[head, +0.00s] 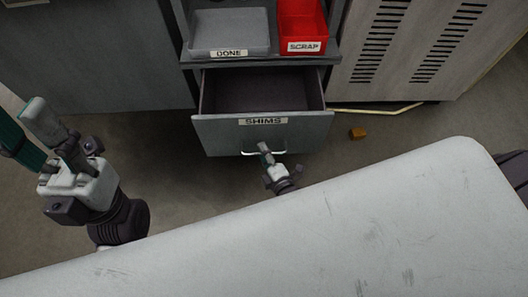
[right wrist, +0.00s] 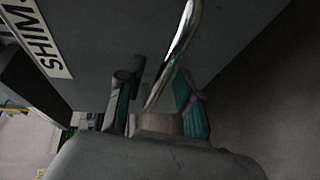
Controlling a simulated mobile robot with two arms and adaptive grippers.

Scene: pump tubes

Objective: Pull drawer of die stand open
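The grey drawer (head: 262,130) labelled SHIMS stands pulled out from the stand, and its empty-looking inside shows. Its bright curved handle (head: 247,153) is on the front below the label and also shows in the right wrist view (right wrist: 178,48). My right gripper (head: 265,152) is at the handle. In the right wrist view its two teal-padded fingers (right wrist: 155,103) are apart, with the handle bar passing between them; I see no clear grip on both sides. My left gripper (head: 33,132) is at the left, away from the drawer, its fingers apart and empty.
Above the drawer, a grey DONE tray (head: 232,32) and a red SCRAP bin (head: 303,24) sit on the stand. A vented cabinet (head: 400,50) stands right. A pale worn surface (head: 330,235) fills the foreground.

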